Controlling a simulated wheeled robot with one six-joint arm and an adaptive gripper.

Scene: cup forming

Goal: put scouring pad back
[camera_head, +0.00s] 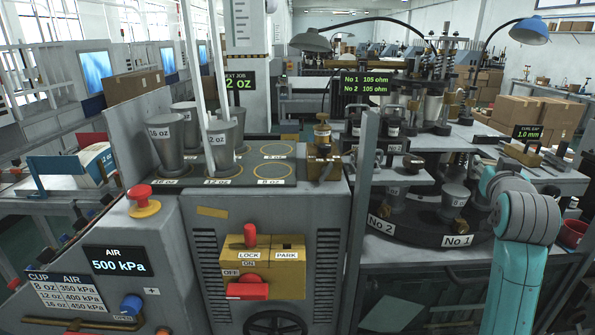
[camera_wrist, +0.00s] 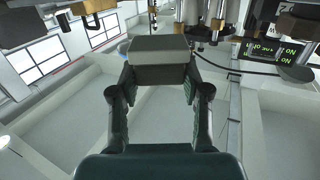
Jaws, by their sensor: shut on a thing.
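In the wrist view my gripper (camera_wrist: 160,88) has its two dark fingers closed on a block-shaped pad (camera_wrist: 160,52), dark grey with a paler grey face towards me. I take this to be the scouring pad. It sits across the fingertips, clear of any surface that I can make out. In the head view only my teal arm shows at the right, beside the round dark table (camera_head: 415,255); the gripper and the pad are hidden there. I cannot make out the pad's resting place.
Two grey stations marked No 1 and No 2, with cups (camera_head: 455,195), stand on the round table left of my arm. A red pot (camera_head: 572,233) is at the right edge. A control cabinet (camera_head: 262,210) with several cups stands at left. Cardboard boxes (camera_head: 530,115) are behind.

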